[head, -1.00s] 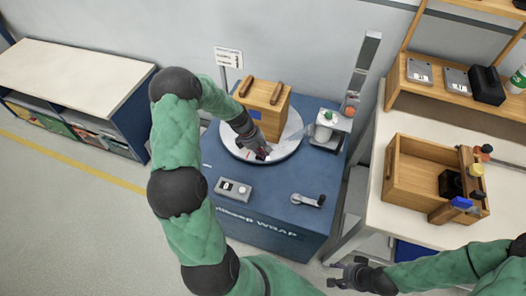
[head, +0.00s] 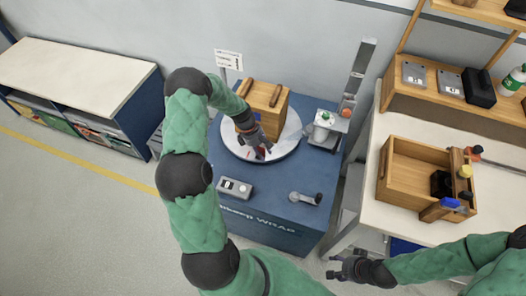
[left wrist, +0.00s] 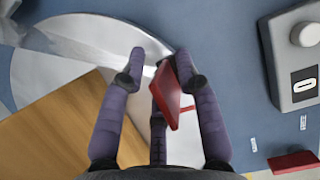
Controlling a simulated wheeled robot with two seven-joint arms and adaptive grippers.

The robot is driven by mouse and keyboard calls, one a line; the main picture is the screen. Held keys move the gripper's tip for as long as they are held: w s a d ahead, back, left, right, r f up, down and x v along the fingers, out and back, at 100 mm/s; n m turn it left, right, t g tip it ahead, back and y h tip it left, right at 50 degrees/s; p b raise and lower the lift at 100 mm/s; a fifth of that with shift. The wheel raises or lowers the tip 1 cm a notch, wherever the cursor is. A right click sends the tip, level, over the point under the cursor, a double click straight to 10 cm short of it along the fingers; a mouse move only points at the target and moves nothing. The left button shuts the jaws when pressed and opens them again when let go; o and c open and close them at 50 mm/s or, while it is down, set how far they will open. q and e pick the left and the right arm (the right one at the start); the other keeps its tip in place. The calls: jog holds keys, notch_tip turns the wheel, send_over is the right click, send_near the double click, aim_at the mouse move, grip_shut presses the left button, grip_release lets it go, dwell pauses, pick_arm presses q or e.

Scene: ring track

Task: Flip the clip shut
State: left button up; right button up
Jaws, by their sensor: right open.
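A flat dark-red piece (left wrist: 170,95), which looks like the clip, stands tilted between the fingers of my left gripper (left wrist: 160,62) in the left wrist view. It is close to the right finger, with a gap to the left one. Whether it is pinched is unclear. In the head view my left gripper (head: 260,153) is low over the front of the round turntable (head: 287,146), in front of a wooden box (head: 268,103). The clip is too small to make out there. My right gripper (head: 345,268) is open and empty, off the front right of the blue machine.
The blue machine top (head: 266,204) carries a grey control box (head: 234,188), a crank-like handle (head: 306,198) and a roller post (head: 357,80). A wooden tray (head: 400,190) sits on the right bench. A white-topped cabinet (head: 80,75) is at left.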

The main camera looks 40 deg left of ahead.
pick_arm(q)
jog(key=v, duration=1.2)
dwell(0.6)
